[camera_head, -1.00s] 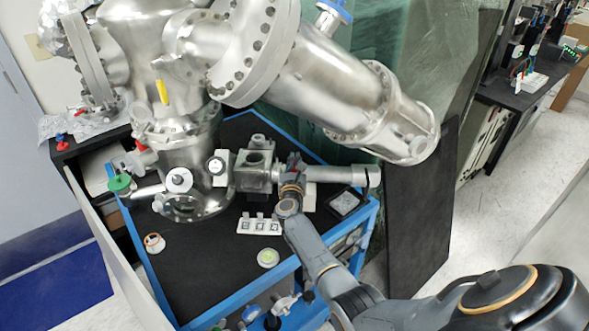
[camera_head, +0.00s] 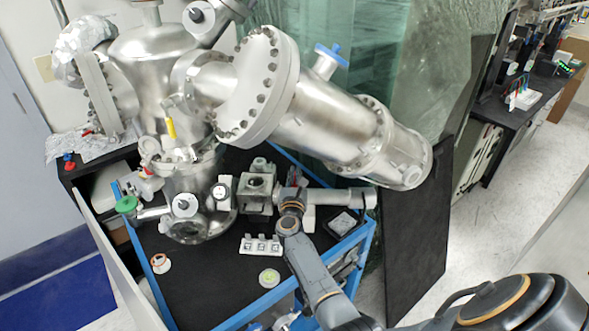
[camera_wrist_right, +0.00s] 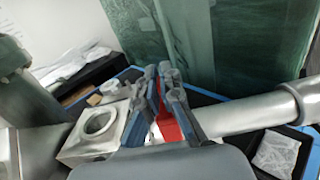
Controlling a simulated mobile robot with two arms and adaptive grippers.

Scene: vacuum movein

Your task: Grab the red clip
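The red clip (camera_wrist_right: 170,128) shows as a small red patch between the fingers of my right gripper (camera_wrist_right: 160,74) in the right wrist view. Most of it is hidden by the fingers and the gripper body. The two fingers converge towards their tips, with a narrow gap between them. I cannot tell whether they press on the clip. In the head view, my right gripper (camera_head: 294,180) is over the table beside the metal block (camera_head: 256,192) and the horizontal tube. The clip cannot be made out there. My left gripper is not in view.
A large steel vacuum vessel (camera_head: 325,115) overhangs the blue-framed black table (camera_head: 210,275). A metal tube (camera_wrist_right: 245,112) lies right of the gripper. A white marked holder (camera_head: 260,245), a pale disc (camera_head: 269,277) and a dark tray (camera_head: 357,231) are nearby. The front-left tabletop is mostly clear.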

